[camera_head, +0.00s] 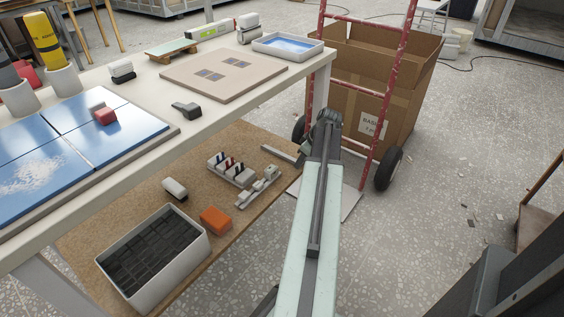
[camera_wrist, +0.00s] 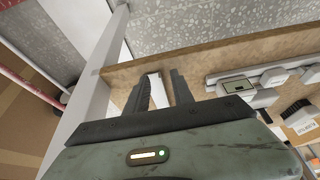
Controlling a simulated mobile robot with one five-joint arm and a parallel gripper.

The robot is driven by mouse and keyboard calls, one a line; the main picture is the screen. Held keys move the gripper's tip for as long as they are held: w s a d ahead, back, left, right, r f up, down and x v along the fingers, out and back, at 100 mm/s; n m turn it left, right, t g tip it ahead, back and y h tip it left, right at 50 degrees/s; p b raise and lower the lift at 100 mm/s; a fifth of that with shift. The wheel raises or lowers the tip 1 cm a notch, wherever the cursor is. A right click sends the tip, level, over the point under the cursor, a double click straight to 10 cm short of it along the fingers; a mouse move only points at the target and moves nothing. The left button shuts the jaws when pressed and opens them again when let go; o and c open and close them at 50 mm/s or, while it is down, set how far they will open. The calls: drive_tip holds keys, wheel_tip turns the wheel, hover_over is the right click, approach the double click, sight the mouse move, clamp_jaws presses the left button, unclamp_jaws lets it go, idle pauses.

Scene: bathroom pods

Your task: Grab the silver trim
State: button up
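The silver trim looks to be the thin light strip (camera_head: 280,154) on the brown lower shelf, near its far right edge in the head view. In the wrist view a pale strip (camera_wrist: 158,92), seemingly the same piece, shows between the two dark fingers. My gripper (camera_wrist: 161,76) is open, with its fingers apart on either side of the strip. I cannot tell whether they touch it or how high they are above it. In the head view my wrist hides the fingers.
A white rail with blocks (camera_head: 258,187) lies close by on the shelf (camera_head: 130,195), beside a peg holder (camera_head: 230,171). A white table leg (camera_wrist: 95,85) stands left in the wrist view. A red hand truck (camera_head: 375,130) with a cardboard box (camera_head: 408,85) stands beyond the shelf.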

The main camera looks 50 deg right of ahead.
drive_tip(key=shift+w+f, duration=0.15)
drive_tip(key=shift+f, duration=0.1)
clamp_jaws()
